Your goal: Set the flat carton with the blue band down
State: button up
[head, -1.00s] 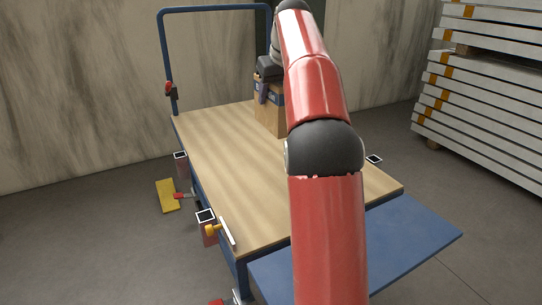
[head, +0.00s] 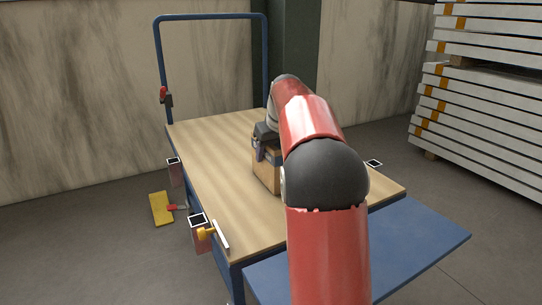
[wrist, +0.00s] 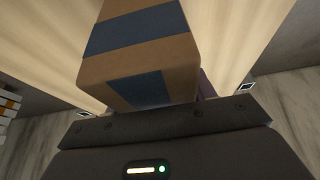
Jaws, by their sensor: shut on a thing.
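The flat carton with the blue band (head: 266,171) is brown cardboard and shows just left of my arm, over the trolley's wooden top (head: 215,195). In the wrist view the carton (wrist: 185,58) fills the upper middle, with its blue band across two faces. My gripper (head: 262,146) is shut on the carton. My arm hides the carton's right side. I cannot tell whether its underside touches the wooden top.
The trolley has a blue push handle (head: 210,17) at the back and a blue flap (head: 400,235) at the front right. Long white stacked panels (head: 480,120) stand at the right. The left part of the wooden top is clear.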

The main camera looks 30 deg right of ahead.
jog(key=shift+f, duration=0.15)
jog(key=o, duration=1.3)
jog(key=shift+f, duration=0.1)
jog(key=shift+c, duration=0.2)
